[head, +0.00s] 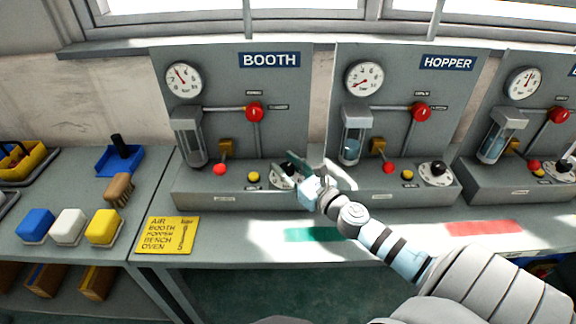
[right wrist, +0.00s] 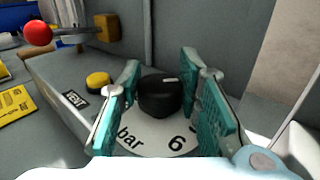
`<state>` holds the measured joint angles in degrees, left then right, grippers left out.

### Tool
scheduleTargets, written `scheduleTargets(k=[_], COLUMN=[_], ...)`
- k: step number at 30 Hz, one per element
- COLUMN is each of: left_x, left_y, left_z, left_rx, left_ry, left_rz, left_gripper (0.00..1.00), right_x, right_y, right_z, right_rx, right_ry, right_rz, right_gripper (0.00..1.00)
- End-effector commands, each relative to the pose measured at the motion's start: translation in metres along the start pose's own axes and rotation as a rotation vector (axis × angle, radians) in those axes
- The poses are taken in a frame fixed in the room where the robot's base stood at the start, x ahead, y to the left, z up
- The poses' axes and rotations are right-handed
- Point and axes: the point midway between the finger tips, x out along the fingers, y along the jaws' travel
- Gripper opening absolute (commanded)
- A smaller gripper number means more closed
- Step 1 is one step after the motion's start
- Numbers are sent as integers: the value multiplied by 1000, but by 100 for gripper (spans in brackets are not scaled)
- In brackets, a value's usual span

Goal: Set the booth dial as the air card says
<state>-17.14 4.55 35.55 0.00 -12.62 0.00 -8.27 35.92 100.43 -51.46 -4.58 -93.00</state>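The booth panel (head: 225,110) carries a gauge (head: 183,79), a red valve knob (head: 254,111) and a dial with a black knob on a white disc (head: 279,182). In the right wrist view the black dial knob (right wrist: 160,97) stands between the teal fingers of my right gripper (right wrist: 163,88), with gaps on both sides. "bar" and "6" show on the disc. My right gripper (head: 303,170) is open around the dial. The yellow air card (head: 168,235) lies on the bench's left end; it lists booth, hopper, bench and oven, its numbers too small to read. My left gripper is out of view.
The hopper panel (head: 398,75) stands close to the right, with its own dial (head: 436,174). A yellow button (right wrist: 98,80) sits beside the booth dial. Left of the card are blue, white and yellow blocks (head: 104,228) and a brush (head: 118,188).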

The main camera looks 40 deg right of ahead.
Motion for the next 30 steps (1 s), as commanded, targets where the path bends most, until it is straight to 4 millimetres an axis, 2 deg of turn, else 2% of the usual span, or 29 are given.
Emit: scheduleTargets(k=[1,3,11,17,24,30], left_x=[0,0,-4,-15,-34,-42], left_y=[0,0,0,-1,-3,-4], left_z=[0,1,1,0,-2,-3], left_rx=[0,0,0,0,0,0], left_ry=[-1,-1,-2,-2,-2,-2], left_rz=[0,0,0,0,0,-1], left_gripper=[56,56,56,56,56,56], right_x=[0,0,0,-1,0,0], right_y=[0,0,0,0,1,2], right_z=[0,0,1,3,4,2], right_rx=[-1,-1,2,4,6,6], right_ry=[0,0,0,0,1,-1], right_rz=[1,0,-19,-91,-264,-449], right_gripper=[14,4,4,4,4,4])
